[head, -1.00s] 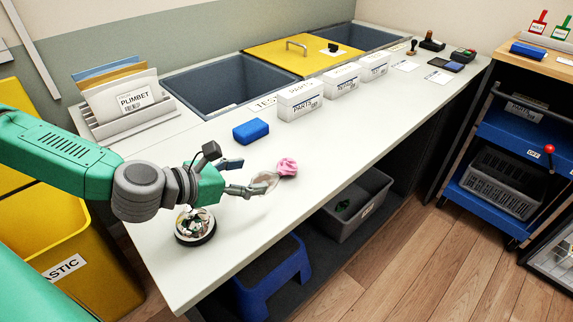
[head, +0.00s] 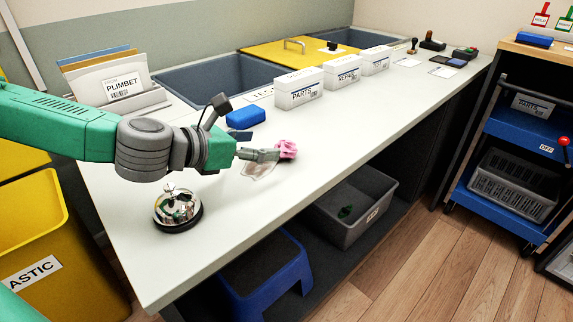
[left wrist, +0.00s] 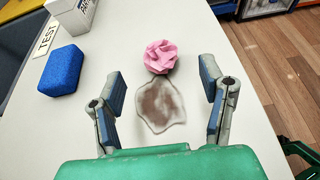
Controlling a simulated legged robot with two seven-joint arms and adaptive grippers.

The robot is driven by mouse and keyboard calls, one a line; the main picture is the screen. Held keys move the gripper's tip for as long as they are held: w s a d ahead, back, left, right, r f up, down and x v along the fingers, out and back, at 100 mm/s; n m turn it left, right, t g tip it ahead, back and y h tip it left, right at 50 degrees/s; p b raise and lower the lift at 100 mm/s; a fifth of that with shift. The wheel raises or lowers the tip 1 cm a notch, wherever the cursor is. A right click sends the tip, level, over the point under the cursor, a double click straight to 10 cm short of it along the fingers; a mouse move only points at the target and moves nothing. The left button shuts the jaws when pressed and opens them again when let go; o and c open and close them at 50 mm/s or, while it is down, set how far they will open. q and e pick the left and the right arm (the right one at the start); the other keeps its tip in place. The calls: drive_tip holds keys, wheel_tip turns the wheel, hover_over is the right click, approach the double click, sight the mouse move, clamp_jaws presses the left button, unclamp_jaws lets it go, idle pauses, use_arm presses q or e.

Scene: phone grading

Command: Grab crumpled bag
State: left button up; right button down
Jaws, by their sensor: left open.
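A pink crumpled ball (head: 286,149) lies on the white counter. In the left wrist view the ball (left wrist: 160,57) is just beyond the fingertips, centred between them. A flat, clear, wrinkled piece like a plastic bag (head: 258,170) lies nearer to me. In the left wrist view this clear piece (left wrist: 160,105) has a brownish smudge and lies between the two fingers. I cannot tell which is the bag meant. My left gripper (head: 264,148) is open and empty, low over the counter; its fingers (left wrist: 163,82) are spread wide.
A blue block (head: 246,117) lies left of the pink ball. A call bell (head: 177,208) stands under my left arm. White labelled boxes (head: 299,89) stand along the sunken bins. The counter's front edge is close on the right; a grey bin (head: 357,217) sits below.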

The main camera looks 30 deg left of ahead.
sight(278, 146)
use_arm(q)
drive_tip(key=shift+w+d+f+b, duration=0.2)
drive_tip(key=shift+w+f+b, duration=0.55)
drive_tip(key=shift+w, duration=0.25)
drive_tip(key=shift+w+d+f, duration=0.1)
drive_tip(key=shift+w+d, duration=0.1)
drive_tip(key=shift+w, duration=0.2)
drive_tip(key=b+x, duration=0.3)
drive_tip(key=x, duration=0.2)
drive_tip(key=shift+s+f, duration=0.1)
drive_tip(key=c, duration=0.8)
